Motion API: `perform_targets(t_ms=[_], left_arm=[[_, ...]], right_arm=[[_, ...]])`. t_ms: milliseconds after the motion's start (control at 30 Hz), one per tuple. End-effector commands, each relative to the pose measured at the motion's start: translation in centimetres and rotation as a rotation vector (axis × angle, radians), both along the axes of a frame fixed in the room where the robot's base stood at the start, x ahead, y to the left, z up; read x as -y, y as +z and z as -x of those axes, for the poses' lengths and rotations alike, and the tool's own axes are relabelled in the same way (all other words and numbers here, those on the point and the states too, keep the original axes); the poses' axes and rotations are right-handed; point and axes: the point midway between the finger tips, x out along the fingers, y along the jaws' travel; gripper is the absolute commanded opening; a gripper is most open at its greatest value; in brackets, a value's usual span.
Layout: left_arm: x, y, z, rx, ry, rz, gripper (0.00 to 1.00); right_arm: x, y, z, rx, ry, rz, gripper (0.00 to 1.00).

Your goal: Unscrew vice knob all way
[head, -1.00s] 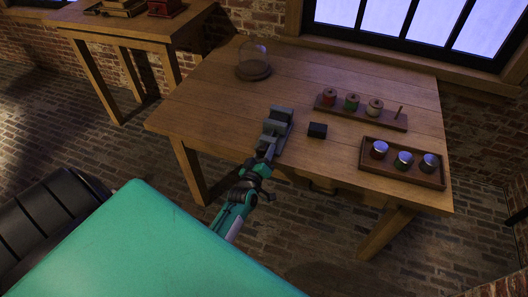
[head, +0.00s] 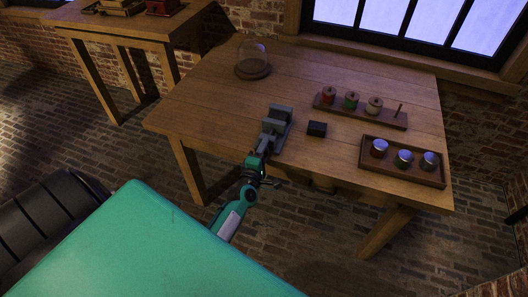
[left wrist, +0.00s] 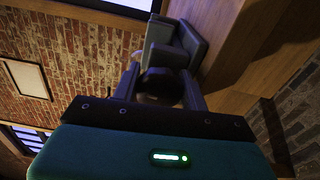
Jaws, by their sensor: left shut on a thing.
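The grey vice (head: 276,127) stands at the front edge of the wooden table. In the left wrist view the vice (left wrist: 178,45) is straight ahead, above the fingers. The knob is mostly hidden in the head view. My right gripper is not in view.
A small black block (head: 317,129) lies just right of the vice. A tray (head: 405,174) with jars and a rack (head: 385,118) of spools are further right. A glass dome (head: 253,59) stands at the back left. Floor in front is clear.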

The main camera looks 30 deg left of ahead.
Motion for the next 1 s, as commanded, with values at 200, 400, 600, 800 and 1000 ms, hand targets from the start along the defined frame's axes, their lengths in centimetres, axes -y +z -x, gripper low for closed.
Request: perform_targets(t_ms=[200, 400, 600, 800, 1000], left_arm=[[0.1, -0.2, 0.1, 0.024, -0.002, 0.120, 0.21], [0.1, -0.1, 0.1, 0.039, -0.001, 0.181, 0.21], [0.1, -0.1, 0.1, 0.045, -0.001, 0.203, 0.21], [0.1, 0.0, 0.1, 0.046, -0.001, 0.206, 0.21], [0.1, 0.0, 0.1, 0.046, -0.001, 0.206, 0.54]], right_arm=[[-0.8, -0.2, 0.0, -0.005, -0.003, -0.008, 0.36], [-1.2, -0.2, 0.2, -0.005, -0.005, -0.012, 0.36], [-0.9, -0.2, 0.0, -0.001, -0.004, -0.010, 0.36], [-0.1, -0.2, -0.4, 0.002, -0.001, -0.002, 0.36], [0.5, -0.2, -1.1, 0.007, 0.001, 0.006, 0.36]])
